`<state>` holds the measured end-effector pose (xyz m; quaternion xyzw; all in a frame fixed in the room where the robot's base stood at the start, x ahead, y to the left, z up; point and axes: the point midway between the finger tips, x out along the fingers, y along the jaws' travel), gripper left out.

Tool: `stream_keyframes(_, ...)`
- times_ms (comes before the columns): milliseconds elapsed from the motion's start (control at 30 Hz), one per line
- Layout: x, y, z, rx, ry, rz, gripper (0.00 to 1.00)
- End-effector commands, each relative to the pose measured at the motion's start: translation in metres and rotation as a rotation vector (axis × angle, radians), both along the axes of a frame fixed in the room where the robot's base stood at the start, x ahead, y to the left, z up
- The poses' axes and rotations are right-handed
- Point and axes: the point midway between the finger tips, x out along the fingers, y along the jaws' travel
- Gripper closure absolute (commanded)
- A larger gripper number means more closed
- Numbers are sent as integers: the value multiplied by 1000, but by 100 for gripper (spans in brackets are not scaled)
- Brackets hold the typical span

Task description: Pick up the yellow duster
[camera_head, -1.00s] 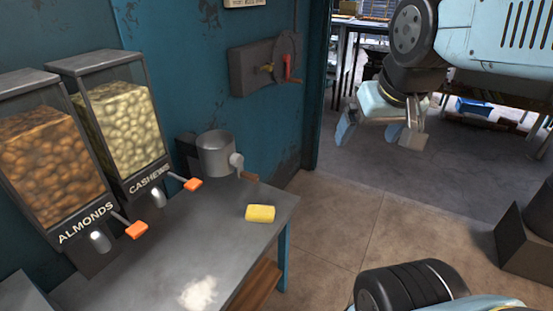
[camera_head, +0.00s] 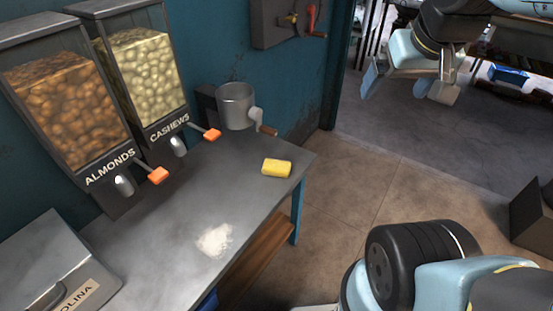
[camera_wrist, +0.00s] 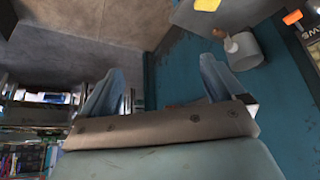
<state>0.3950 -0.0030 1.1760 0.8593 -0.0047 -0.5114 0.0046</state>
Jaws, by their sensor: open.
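The yellow duster (camera_head: 276,168) is a small block lying on the grey metal table (camera_head: 180,235), near its right end. In the wrist view the duster (camera_wrist: 207,4) shows at the top edge, partly cut off. My gripper (camera_head: 405,92) is at the upper right of the head view, in the air beyond the table's right end and well apart from the duster. Its two light blue fingers are spread with nothing between them. The fingers also show in the wrist view (camera_wrist: 158,85).
A grey hand-cranked grinder (camera_head: 236,107) stands just behind the duster. Dispensers of almonds (camera_head: 70,105) and cashews (camera_head: 145,75) with orange levers stand at the left. White powder (camera_head: 214,240) lies on the table. A lidded metal box (camera_head: 45,260) is front left.

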Motion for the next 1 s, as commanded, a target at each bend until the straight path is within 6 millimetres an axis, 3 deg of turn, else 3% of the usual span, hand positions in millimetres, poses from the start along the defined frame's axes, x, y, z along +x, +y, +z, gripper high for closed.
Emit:
stream_keyframes(167, 37, -19, -3, -91, -29, -7, 4)
stream_keyframes(333, 92, -37, -8, -217, -91, 23, 4)
stream_keyframes(500, 148, -41, -17, -315, -159, 99, 4)
stream_keyframes(767, 226, -19, -47, -395, -246, 296, 4)
stream_keyframes(1000, 277, 25, -97, -391, -275, 546, 4)
